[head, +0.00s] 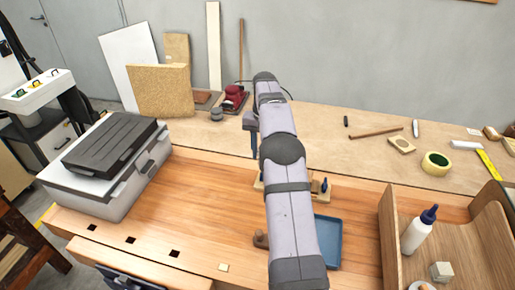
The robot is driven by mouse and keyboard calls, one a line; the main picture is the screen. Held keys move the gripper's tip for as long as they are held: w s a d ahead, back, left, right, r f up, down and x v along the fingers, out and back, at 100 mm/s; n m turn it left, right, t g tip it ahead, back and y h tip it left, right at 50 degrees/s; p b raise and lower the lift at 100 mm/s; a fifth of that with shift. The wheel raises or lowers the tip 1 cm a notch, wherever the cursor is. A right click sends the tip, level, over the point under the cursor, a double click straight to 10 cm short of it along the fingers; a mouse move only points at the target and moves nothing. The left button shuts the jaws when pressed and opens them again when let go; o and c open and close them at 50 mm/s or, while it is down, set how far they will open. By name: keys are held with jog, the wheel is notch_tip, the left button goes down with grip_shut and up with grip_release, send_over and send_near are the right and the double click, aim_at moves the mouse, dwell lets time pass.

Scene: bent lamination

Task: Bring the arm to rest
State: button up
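My arm (288,200) reaches up the middle of the head view, away from me over the wooden workbench (190,215). My gripper (254,147) appears to hang down at the arm's far end, just left of the forearm, near the bench's back edge. It is small and partly hidden, so I cannot tell whether its fingers are open or shut. I see nothing clearly held in it.
A grey case (105,180) stands at left. A blue tray (328,242) and small wooden parts lie partly hidden behind my arm. A curved wooden piece (450,240) with a glue bottle (417,232) is at right. Tape (436,163) lies behind.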

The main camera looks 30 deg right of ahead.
jog(key=shift+a, duration=0.1)
jog(key=s+a+r+n, duration=0.1)
jog(key=s+a+n, duration=0.1)
jog(key=s+a, duration=0.35)
jog(key=s+a+r+n, duration=0.1)
jog(key=s+a+n, duration=0.15)
jog(key=a, duration=0.65)
jog(key=s+a+f+n, duration=0.2)
jog(key=s+a, duration=0.3)
jog(key=s, duration=0.6)
jog(key=s+a+f+n, duration=0.2)
jog(key=s+a, duration=0.3)
jog(key=s, duration=0.6)
jog(key=shift+a+f, duration=0.15)
jog(key=shift+f, duration=0.4)
